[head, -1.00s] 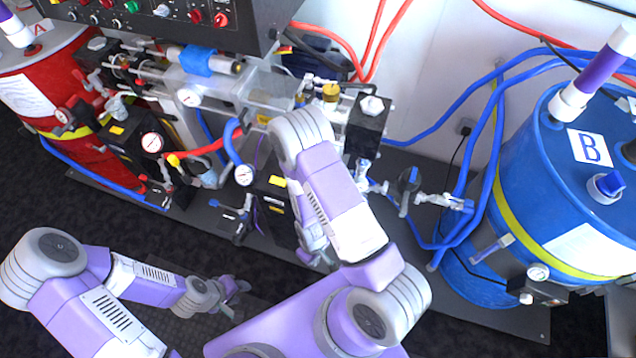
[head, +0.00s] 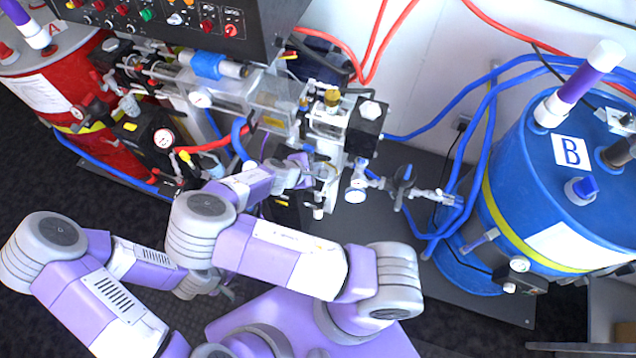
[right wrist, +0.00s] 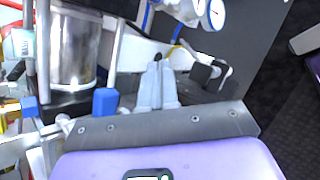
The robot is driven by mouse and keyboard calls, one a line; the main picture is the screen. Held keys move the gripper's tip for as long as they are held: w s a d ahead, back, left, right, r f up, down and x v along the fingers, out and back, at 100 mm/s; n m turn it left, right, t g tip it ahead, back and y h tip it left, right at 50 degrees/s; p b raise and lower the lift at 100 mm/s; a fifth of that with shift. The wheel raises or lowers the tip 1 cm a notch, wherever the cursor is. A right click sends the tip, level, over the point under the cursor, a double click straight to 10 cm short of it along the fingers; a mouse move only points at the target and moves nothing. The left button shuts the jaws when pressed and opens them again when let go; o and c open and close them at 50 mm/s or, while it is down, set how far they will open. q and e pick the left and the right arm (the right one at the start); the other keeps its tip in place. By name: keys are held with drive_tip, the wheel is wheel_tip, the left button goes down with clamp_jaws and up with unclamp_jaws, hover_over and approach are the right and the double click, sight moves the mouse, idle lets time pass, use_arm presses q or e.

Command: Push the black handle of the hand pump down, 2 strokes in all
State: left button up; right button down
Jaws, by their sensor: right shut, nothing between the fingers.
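My right gripper (head: 308,166) is in front of the pump assembly in the head view, small and partly blended with the fittings. In the right wrist view its two pale fingers (right wrist: 157,85) are together with nothing between them. A black piece with a pale rim (right wrist: 207,74) lies just right of the fingertips there, apart from them in the picture; I cannot tell whether it is the pump's black handle. In the head view the handle cannot be made out behind my right arm. My left gripper (head: 224,294) is low in the head view, partly hidden by my right arm.
The blue drum B (head: 520,205) stands at the right, with blue hoses beside it. The red drum (head: 110,150) is at the left. A control panel (head: 170,22) overhangs the back. Gauges and a valve (head: 403,188) stand close to my right gripper.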

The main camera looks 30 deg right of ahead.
drive_tip(key=shift+f, duration=0.15)
drive_tip(key=b, duration=0.7)
hover_over(317, 186)
wheel_tip(317, 186, down, 8)
drive_tip(key=shift+a+r, duration=0.1)
drive_tip(key=shift+r, duration=0.05)
drive_tip(key=shift+f, duration=0.4)
drive_tip(key=shift+f, duration=0.15)
idle(1.1)
drive_tip(key=shift+f+b, duration=0.3)
drive_tip(key=shift+b, duration=0.05)
drive_tip(key=shift+f+b, duration=1.1)
drive_tip(key=shift+f, duration=0.55)
idle(1.3)
drive_tip(key=shift+r, duration=0.1)
drive_tip(key=shift+r+p, duration=1.8)
drive_tip(key=shift+r, duration=0.2)
